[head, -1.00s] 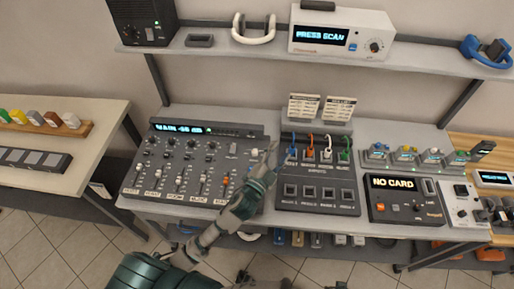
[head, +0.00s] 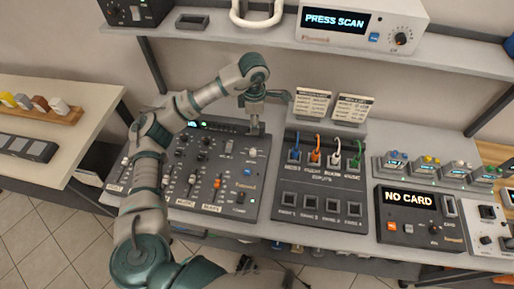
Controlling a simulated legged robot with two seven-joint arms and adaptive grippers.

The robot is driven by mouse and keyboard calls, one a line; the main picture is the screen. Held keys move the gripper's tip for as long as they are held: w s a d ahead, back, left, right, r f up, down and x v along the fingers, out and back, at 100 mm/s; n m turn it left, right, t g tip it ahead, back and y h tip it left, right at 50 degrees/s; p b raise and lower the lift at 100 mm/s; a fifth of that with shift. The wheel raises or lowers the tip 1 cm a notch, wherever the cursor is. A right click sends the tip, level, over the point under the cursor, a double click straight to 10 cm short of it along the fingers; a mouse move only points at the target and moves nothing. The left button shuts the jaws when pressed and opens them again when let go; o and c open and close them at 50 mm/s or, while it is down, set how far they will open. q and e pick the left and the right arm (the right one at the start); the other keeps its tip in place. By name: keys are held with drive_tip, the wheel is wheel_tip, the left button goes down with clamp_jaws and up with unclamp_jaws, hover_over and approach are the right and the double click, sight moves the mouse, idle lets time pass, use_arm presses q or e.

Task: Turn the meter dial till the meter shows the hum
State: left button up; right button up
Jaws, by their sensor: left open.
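The mixing desk (head: 222,208) has sliders, small knobs and a lit display (head: 205,126) along its back edge. My arm covers the desk's left part and some of the display, and I cannot read the display. A pale round knob (head: 250,153) sits at the desk's upper right; I cannot read its label, so I cannot tell if it is the meter dial. My left gripper (head: 255,128) is open and points down over the desk's back right edge, just behind this knob and apparently apart from it. My right gripper is not visible.
A patch panel (head: 322,228) with coloured plugs stands right of the desk, two cards (head: 312,103) behind it. A "NO CARD" unit (head: 408,232) is further right. The shelf above holds a white "PRESS SCAN" unit (head: 350,20) and a white headset (head: 256,12).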

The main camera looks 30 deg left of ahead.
use_arm(q)
approach(253, 151)
drive_tip(key=shift+s+a+f, duration=0.1)
drive_tip(key=shift+a+f, duration=0.4)
drive_tip(key=f, duration=0.3)
drive_tip(key=d+f, duration=0.1)
drive_tip(key=f, duration=0.3)
drive_tip(key=shift+d+f, duration=0.15)
drive_tip(key=shift+d, duration=0.05)
drive_tip(key=shift+f, duration=0.45)
drive_tip(key=shift+a+f, duration=0.1)
drive_tip(key=shift+a, duration=0.35)
drive_tip(key=shift+c, duration=0.3)
drive_tip(key=shift+a, duration=0.1)
drive_tip(key=c, duration=0.8)
clamp_jaws()
drive_tip(key=shift+d, duration=0.3)
